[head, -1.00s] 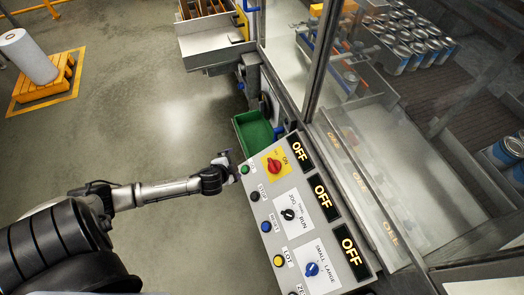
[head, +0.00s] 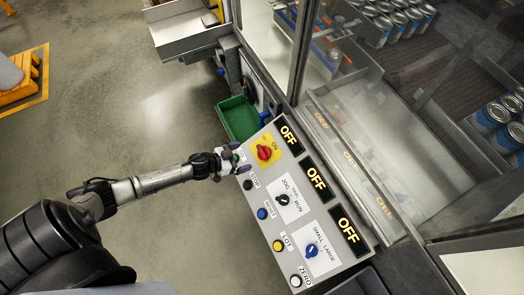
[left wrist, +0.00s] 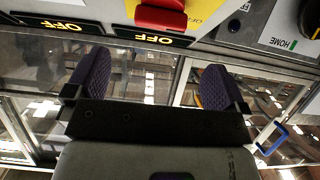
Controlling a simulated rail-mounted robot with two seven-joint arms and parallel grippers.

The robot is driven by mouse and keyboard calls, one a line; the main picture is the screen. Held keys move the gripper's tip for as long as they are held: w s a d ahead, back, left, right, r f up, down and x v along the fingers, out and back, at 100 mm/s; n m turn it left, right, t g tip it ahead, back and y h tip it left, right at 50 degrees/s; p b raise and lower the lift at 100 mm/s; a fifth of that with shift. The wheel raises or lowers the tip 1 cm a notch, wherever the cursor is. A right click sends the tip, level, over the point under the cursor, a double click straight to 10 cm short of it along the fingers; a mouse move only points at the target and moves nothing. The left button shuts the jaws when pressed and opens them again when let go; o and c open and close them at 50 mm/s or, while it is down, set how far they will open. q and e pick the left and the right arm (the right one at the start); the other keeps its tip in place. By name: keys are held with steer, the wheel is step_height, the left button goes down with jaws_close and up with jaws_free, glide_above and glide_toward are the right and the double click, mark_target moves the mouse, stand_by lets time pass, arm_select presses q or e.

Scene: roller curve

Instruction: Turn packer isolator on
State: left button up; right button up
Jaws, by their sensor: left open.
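The red isolator knob (head: 264,152) sits on a yellow plate at the far end of the sloping control panel (head: 330,262). The label ON shows on the plate, and the display (head: 289,136) beside it reads OFF. My left gripper (head: 232,160) is at the panel's left edge, just left of the knob and over the green button there. In the left wrist view, the two purple fingers (left wrist: 155,65) are spread wide with nothing between them. The red knob (left wrist: 160,14) shows at the top, beyond the fingertips and apart from them. My right gripper is not in view.
A black JOG/RUN selector (head: 282,200) and a blue SMALL/LARGE selector (head: 312,251) lie nearer on the panel, with OFF displays beside them. Push buttons line its left edge. A green bin (head: 238,118) stands behind the panel. Glass guarding (head: 262,42) rises to the right.

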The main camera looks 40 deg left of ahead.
mark_target(261, 152)
arm_select(q)
steer(key=x, duration=1)
steer(key=shift+w+b, duration=0.1)
steer(key=shift+b, duration=0.3)
steer(key=c, duration=0.9)
